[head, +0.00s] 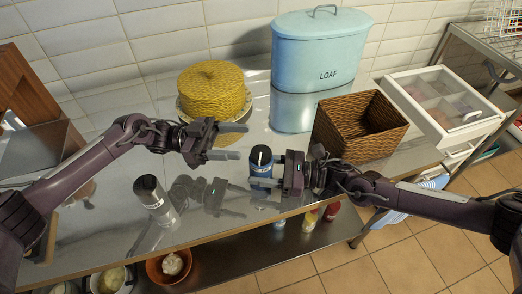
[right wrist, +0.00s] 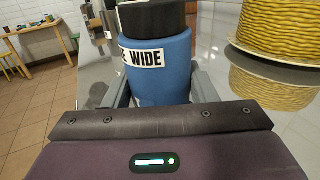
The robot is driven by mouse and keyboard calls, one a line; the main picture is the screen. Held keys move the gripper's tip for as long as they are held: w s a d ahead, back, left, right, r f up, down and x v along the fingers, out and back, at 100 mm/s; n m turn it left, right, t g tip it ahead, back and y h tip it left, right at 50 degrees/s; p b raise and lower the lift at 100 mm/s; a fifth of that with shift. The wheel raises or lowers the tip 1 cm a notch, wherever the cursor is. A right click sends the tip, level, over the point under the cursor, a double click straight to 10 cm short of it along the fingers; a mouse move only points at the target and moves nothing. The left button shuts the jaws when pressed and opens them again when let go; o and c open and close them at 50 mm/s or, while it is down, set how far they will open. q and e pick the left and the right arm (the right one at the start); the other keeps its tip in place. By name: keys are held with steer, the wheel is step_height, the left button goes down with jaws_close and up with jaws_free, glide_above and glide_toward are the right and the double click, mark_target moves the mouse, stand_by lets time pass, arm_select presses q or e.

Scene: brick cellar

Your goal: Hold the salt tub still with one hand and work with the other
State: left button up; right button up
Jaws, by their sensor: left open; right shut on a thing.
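The salt tub (head: 260,160), a blue cylinder with a black lid, stands on the shiny metal counter in the head view. In the right wrist view the blue tub (right wrist: 160,65) shows a white label whose visible letters end in "WIDE". My right gripper (head: 264,172) is shut around its body, with one finger on each side. My left gripper (head: 241,141) is open and empty. It is up and to the left of the tub, with its fingers pointing right, apart from the lid.
A pale canister with a dark top (head: 154,194) stands left of the tub. Behind are a yellow woven dome (head: 212,88), a blue LOAF bin (head: 316,55), a brown wicker basket (head: 345,146) and a white compartment box (head: 408,106). A lower shelf (head: 235,264) holds bowls.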

mark_target(262, 153)
arm_select(q)
steer(key=a+f+n+t+y, duration=0.1)
steer(key=a+f+t, duration=0.2)
steer(key=a, duration=0.2)
steer(key=d, duration=0.3)
steer(key=s+d, duration=0.1)
steer(key=d, duration=0.7)
steer(key=shift+s+d+r, duration=0.2)
steer(key=shift+r, duration=0.05)
steer(key=c, duration=1)
steer(key=shift+o, duration=0.2)
steer(key=shift+m+g+y, duration=0.4)
steer(key=shift+m+g, duration=0.3)
steer(key=shift+g, duration=0.8)
steer(key=shift+s+d+m+g+y, duration=0.1)
steer(key=shift+m+g+y, duration=0.2)
steer(key=shift+m+g, duration=0.5)
steer(key=shift+s+d+m+g+y, duration=0.1)
steer(key=shift+m+g+y, duration=0.3)
steer(key=shift+g, duration=0.7)
arm_select(e)
steer(key=shift+a, duration=0.1)
arm_select(q)
steer(key=shift+w+a, duration=0.1)
steer(key=shift+a, duration=0.05)
